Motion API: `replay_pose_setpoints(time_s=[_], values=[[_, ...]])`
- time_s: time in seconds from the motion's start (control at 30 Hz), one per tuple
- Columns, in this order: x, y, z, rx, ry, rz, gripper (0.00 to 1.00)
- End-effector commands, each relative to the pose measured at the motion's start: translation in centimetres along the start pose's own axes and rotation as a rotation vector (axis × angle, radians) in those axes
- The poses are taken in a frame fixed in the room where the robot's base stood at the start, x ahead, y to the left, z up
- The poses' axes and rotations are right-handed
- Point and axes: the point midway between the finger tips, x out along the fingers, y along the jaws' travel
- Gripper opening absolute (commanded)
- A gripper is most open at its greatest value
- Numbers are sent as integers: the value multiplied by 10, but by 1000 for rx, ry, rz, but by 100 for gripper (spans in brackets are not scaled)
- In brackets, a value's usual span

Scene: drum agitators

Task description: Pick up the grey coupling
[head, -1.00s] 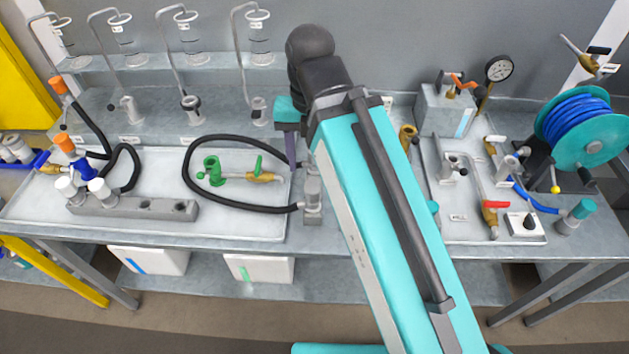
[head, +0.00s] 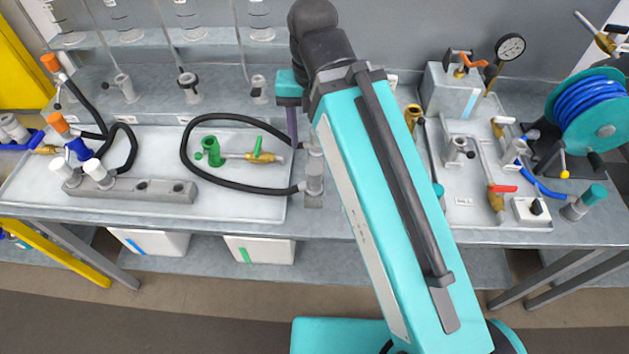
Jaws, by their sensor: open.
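A grey coupling (head: 314,178) stands upright in a grey block at the end of the black hose, beside the right edge of the left tray. Other grey fittings stand on the right tray, one at its left (head: 455,149) and one near the blue hose (head: 514,150); I cannot tell for sure which one the task names. My gripper (head: 294,128) is open and hangs just above and behind the hose-end coupling, partly hidden by my arm. One dark finger shows. No contact with the coupling can be made out.
The left tray (head: 240,205) holds a green valve fitting (head: 211,151), the looped black hose (head: 185,160) and a grey block with white caps. A teal reel (head: 595,130) with blue hose and a gauge (head: 510,48) stand at right. White bins (head: 260,249) sit below.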

Motion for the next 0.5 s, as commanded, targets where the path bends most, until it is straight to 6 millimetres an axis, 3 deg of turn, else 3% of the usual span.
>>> replay_pose_setpoints(time_s=[0.5], values=[[39, -1, 0, 1, 0, 0, 52]])
